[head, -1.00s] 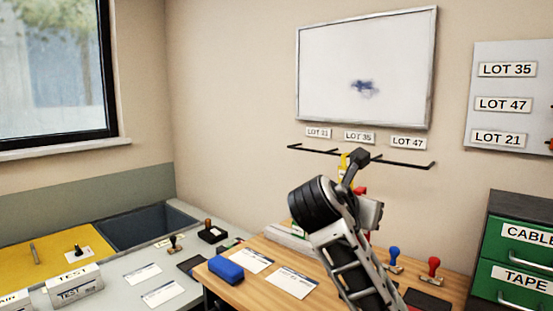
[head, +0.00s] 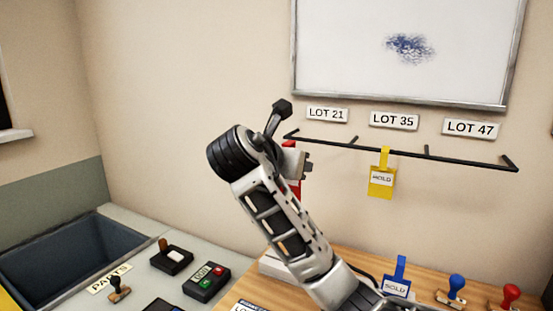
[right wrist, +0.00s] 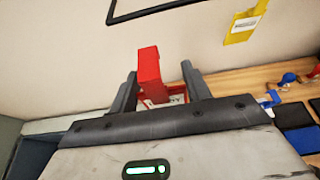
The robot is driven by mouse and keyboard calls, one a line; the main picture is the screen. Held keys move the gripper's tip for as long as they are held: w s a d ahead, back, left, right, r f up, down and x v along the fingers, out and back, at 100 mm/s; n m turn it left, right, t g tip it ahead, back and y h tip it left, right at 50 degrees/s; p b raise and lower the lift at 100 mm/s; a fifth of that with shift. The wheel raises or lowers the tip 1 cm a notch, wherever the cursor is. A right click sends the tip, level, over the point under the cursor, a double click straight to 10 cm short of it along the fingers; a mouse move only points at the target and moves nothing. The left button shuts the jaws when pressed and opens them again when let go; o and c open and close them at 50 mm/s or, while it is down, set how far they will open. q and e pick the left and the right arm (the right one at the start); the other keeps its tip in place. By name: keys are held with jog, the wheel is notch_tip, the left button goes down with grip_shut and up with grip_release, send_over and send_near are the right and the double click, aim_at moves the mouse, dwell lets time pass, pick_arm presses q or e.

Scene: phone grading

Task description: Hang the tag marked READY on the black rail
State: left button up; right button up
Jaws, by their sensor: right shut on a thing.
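A red tag (right wrist: 148,68) is held between the fingers of my right gripper (right wrist: 160,88), its hook end sticking up; its label is mostly hidden and I cannot read it. In the head view part of the red tag (head: 293,186) shows behind my right arm, near the left end of the black rail (head: 400,151). I cannot tell whether it touches the rail. A yellow tag marked HOLD (head: 382,180) hangs on the rail. A blue tag (head: 397,277), apparently marked SOLD, is at the desk. No READY marking is readable. My left gripper is out of view.
LOT 21 (head: 327,114), LOT 35 (head: 394,120) and LOT 47 (head: 470,128) labels are on the wall above the rail. A whiteboard (head: 400,75) is above them. Stamps, one blue (head: 456,287) and one red (head: 509,294), stand on the desk. The rail right of the yellow tag is clear.

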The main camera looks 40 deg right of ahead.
jog(key=w+d, duration=0.3)
jog(key=d, duration=0.3)
jog(key=w+d+f, duration=0.1)
jog(key=w+d, duration=0.1)
jog(key=d, duration=0.4)
jog(key=shift+w+d+f, duration=0.25)
jog(key=shift+w+f, duration=0.05)
jog(key=shift+w, duration=0.1)
dwell(0.9)
jog(key=shift+f, duration=0.1)
jog(key=o, duration=1)
jog(key=shift+a, duration=0.1)
